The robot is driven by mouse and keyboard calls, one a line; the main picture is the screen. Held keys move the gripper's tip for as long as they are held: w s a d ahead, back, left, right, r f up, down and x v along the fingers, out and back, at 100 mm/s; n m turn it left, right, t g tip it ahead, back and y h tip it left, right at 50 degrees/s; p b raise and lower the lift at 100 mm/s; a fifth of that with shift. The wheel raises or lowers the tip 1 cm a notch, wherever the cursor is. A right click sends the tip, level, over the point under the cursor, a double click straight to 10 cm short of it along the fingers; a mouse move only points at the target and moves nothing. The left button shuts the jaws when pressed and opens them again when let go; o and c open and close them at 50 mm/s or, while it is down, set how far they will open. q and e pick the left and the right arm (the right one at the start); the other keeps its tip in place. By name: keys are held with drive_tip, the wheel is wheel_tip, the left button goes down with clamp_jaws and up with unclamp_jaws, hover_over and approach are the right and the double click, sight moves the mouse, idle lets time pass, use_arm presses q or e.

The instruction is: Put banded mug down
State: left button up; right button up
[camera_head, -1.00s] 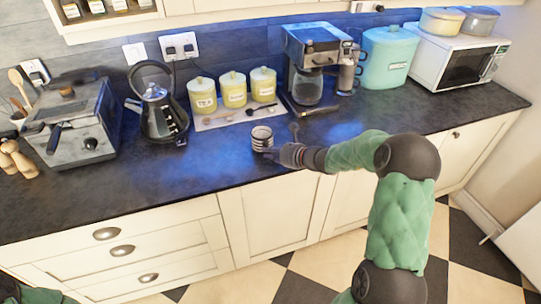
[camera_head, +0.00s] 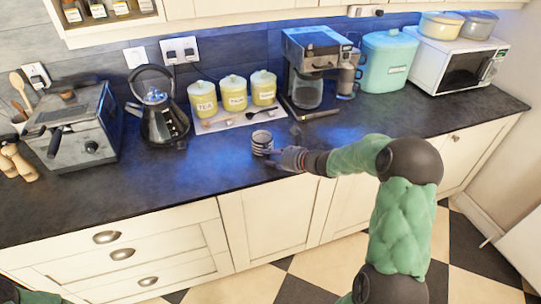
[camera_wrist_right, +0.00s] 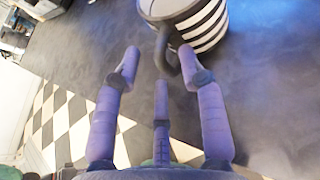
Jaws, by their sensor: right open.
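The banded mug (camera_head: 262,142), white with dark stripes, stands upright on the dark worktop (camera_head: 215,170), in front of the canisters. In the right wrist view the mug (camera_wrist_right: 207,24) is at the top, with its dark handle pointing down towards my fingers. My right gripper (camera_head: 278,155) is close beside the mug on its front right. In the right wrist view my right gripper (camera_wrist_right: 160,68) has its fingers spread, with the lower end of the handle at the gap between them. I cannot tell whether a finger touches the handle. My left gripper is out of sight.
Behind the mug are a tray (camera_head: 215,126) with labelled canisters (camera_head: 234,94) and a coffee machine (camera_head: 312,60). A kettle (camera_head: 160,118) and a toaster-like appliance (camera_head: 75,130) stand to the left. The worktop left of the mug is clear; its front edge is close.

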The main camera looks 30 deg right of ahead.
drive_tip(key=p+v, duration=0.3)
drive_tip(key=v, duration=0.9)
drive_tip(key=s+a+f+n+g, duration=0.35)
drive_tip(key=a+f, duration=0.25)
drive_tip(key=f, duration=0.2)
drive_tip(key=s+a+f+n+g+y, duration=0.1)
drive_tip(key=s+a+f+n+g, duration=0.2)
drive_tip(key=a+f+n, duration=0.4)
drive_tip(key=s+a+f+n+g, duration=0.25)
drive_tip(key=a+f+g, duration=0.2)
drive_tip(key=f, duration=0.45)
drive_tip(key=s+a+f+n, duration=0.5)
drive_tip(key=a+n, duration=0.2)
drive_tip(key=n, duration=0.1)
drive_tip(key=s+a+f+n+g+h, duration=0.1)
drive_tip(key=s+a+f+n, duration=0.4)
drive_tip(key=a+n, duration=0.3)
drive_tip(key=shift+a+n+h, duration=0.3)
drive_tip(key=shift+a+n, duration=0.05)
drive_tip(key=shift+n, duration=0.05)
drive_tip(key=shift+d+f, duration=0.1)
drive_tip(key=shift+f, duration=0.05)
